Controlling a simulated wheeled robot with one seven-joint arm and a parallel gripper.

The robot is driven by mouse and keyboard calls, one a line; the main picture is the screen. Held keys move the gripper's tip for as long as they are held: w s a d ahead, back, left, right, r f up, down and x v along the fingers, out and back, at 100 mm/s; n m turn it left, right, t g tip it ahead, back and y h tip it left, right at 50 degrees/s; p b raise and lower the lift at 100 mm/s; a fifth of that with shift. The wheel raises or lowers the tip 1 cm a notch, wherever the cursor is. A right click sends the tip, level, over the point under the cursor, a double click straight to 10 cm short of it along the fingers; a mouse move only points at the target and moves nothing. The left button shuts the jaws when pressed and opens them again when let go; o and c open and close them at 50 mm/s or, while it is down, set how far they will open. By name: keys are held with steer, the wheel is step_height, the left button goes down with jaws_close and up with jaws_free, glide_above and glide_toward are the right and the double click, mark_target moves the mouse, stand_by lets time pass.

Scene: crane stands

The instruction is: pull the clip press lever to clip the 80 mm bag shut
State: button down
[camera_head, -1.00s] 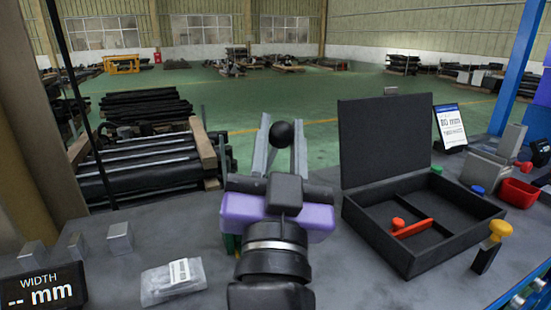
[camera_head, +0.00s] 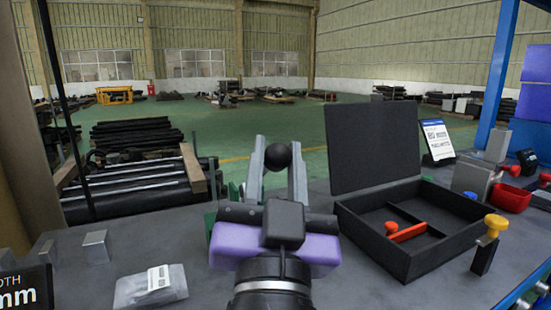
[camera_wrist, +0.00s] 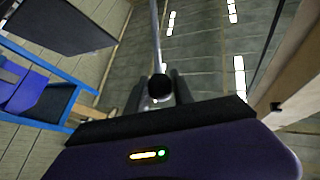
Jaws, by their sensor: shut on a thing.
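My gripper (camera_head: 277,172), with a purple body and grey fingers, is over the bench at centre. It is shut on a black ball knob (camera_head: 278,157), which I take for the press lever's end. In the wrist view the ball (camera_wrist: 160,87) sits between the fingers with a thin rod (camera_wrist: 155,35) beyond it. The press body is mostly hidden behind my gripper; only a green part (camera_head: 210,226) shows at its left. A clear bag (camera_head: 150,287) with a white label lies flat on the bench at lower left. Whether it is the 80 mm bag cannot be read.
An open black case (camera_head: 405,265) with a red piece (camera_head: 408,232) inside stands to the right. A yellow-knobbed block (camera_head: 484,258) is beside it. A sign card (camera_head: 437,141), a red bin (camera_head: 510,198) and a width display (camera_head: 25,292) stand around the bench.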

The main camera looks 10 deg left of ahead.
steer(key=shift+w+f, duration=0.1)
steer(key=shift+f, duration=0.05)
steer(key=c, duration=1.1)
jaws_free()
steer(key=b+v, duration=0.1)
steer(key=v, duration=0.6)
steer(key=shift+s, duration=0.4)
steer(key=shift+f, duration=0.2)
